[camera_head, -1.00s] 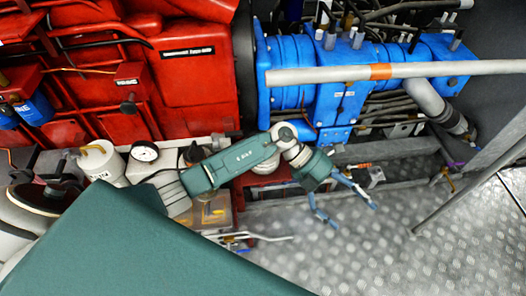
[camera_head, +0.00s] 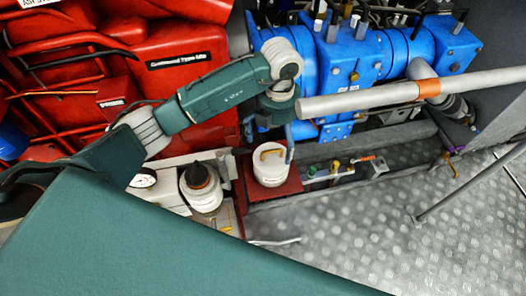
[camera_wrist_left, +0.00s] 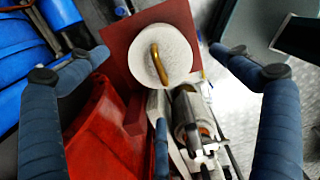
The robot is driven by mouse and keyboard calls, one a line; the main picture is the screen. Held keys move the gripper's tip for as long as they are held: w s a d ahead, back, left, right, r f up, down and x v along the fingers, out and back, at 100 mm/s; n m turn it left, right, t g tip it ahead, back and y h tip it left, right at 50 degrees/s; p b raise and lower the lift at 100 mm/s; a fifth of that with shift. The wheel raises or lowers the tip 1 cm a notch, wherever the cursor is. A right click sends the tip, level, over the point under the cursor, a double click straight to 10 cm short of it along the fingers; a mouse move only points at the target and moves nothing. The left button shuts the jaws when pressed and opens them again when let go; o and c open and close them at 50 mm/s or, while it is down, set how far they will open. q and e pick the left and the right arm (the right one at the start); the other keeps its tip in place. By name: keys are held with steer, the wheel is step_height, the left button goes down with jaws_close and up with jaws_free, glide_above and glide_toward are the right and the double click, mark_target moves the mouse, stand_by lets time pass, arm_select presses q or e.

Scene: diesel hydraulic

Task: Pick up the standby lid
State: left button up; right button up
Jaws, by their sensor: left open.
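The standby lid appears to be the round white lid with a brass-coloured handle (camera_head: 271,157), on top of a white pot on a red stand. It also shows in the left wrist view (camera_wrist_left: 172,68), seen from above, with its handle across the middle. My left gripper (camera_head: 287,142) is just above and beside it in the head view, with one blue finger reaching down at its right edge. In the left wrist view the fingers are spread wide and empty, with the lid between and beyond them. The gap to the handle cannot be told exactly. My right gripper is not in view.
The red stand (camera_head: 290,187) carries the pot. Blue machinery (camera_head: 345,75) and a long grey pipe (camera_head: 360,102) lie close behind and to the right. A white fitting with a dark top (camera_head: 202,188) stands to the left.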

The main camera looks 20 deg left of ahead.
mark_target(274, 157)
arm_select(q)
steer(key=shift+f, duration=0.3)
step_height(274, 157, down, 4)
steer(key=shift+r, duration=0.1)
steer(key=shift+f, duration=0.35)
steer(key=shift+f+p, duration=0.4)
steer(key=shift+f, duration=0.25)
steer(key=f, duration=0.3)
steer(key=shift+a+f+p, duration=0.2)
steer(key=shift+f+p, duration=0.1)
steer(key=shift+p, duration=0.05)
steer(key=shift+f, duration=0.4)
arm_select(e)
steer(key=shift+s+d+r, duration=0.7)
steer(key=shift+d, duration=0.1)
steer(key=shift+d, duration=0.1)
